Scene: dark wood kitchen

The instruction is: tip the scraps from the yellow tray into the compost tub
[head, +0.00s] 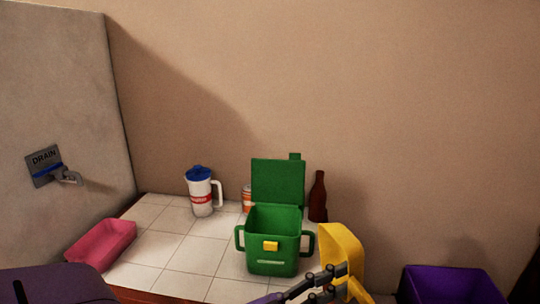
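The green compost tub (272,250) stands on the white tiled counter with its lid (278,181) raised at the back. The yellow tray (343,248) is beside the tub's right handle, steeply tilted. My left gripper (341,272) reaches in from the bottom, with its dark fingers closed on the tray's edge. No scraps can be made out, and the inside of the tub is mostly shadowed. My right gripper is not in view.
A pink tray (101,241) lies at the counter's left. A white pitcher (201,195) with a blue lid, a can (246,199) and a brown bottle (318,197) stand behind. A purple box-like shape (450,286) is at lower right. Tiles left of the tub are clear.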

